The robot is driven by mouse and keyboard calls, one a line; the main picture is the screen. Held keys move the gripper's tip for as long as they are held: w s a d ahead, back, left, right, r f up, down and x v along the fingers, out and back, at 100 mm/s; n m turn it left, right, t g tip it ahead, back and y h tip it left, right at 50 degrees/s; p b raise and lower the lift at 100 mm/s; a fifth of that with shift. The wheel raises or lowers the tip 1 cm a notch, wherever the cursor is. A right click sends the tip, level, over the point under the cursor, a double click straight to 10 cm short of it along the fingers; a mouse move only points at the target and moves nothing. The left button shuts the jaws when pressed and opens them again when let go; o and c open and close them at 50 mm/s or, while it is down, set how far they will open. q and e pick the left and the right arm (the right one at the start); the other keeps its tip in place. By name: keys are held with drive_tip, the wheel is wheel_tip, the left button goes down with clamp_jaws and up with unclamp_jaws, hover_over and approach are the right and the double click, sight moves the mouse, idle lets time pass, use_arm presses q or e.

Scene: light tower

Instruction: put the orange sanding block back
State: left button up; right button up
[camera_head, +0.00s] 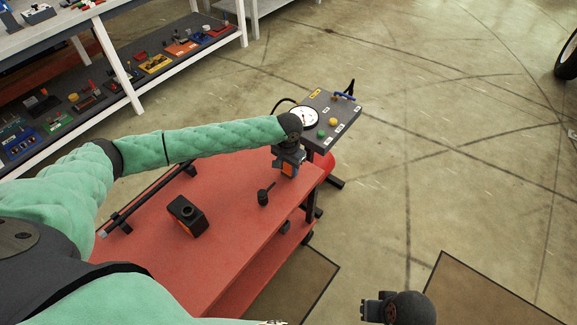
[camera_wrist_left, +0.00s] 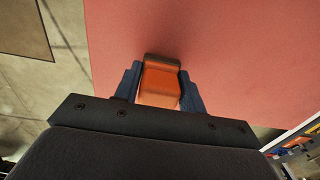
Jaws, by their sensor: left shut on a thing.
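The orange sanding block (camera_wrist_left: 160,84) has a dark strip along its far end and sits between the two fingers of my left gripper (camera_wrist_left: 158,92) in the left wrist view. In the head view my left gripper (camera_head: 288,167) is shut on the orange block (camera_head: 289,169), over the far right end of the red cart top (camera_head: 235,235). I cannot tell whether the block touches the cart top. My right gripper (camera_head: 372,310) shows at the bottom edge, over the floor to the right of the cart; its finger opening is not clear.
A black box-shaped thing (camera_head: 187,215) and a small dark knobbed item (camera_head: 265,195) stand on the cart top. A long black bar (camera_head: 150,200) lies along its left side. A control panel with a gauge (camera_head: 325,118) stands beyond the cart. Shelves (camera_head: 120,75) with tools are at upper left.

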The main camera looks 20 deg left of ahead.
use_arm(q)
drive_tip(key=shift+f, duration=0.1)
use_arm(e)
drive_tip(key=shift+s, duration=0.1)
use_arm(q)
drive_tip(key=o, duration=0.8)
drive_tip(key=shift+c, duration=0.2)
drive_tip(key=shift+o, duration=0.9)
use_arm(e)
drive_tip(key=shift+a, duration=0.1)
use_arm(q)
drive_tip(key=shift+r, duration=0.5)
wheel_tip(320, 180, up, 10)
drive_tip(key=shift+f+b, duration=0.1)
drive_tip(key=shift+b, duration=0.75)
drive_tip(key=shift+r, duration=0.7)
use_arm(e)
drive_tip(key=shift+t+y, duration=0.3)
drive_tip(key=shift+y, duration=0.1)
drive_tip(key=shift+w+a+f, duration=0.3)
drive_tip(key=shift+a+f, duration=0.35)
drive_tip(key=shift+f, duration=0.1)
drive_tip(key=shift+w+a+f, duration=0.3)
drive_tip(key=shift+a+f, duration=0.35)
drive_tip(key=shift+f, duration=0.1)
drive_tip(key=shift+d, duration=0.1)
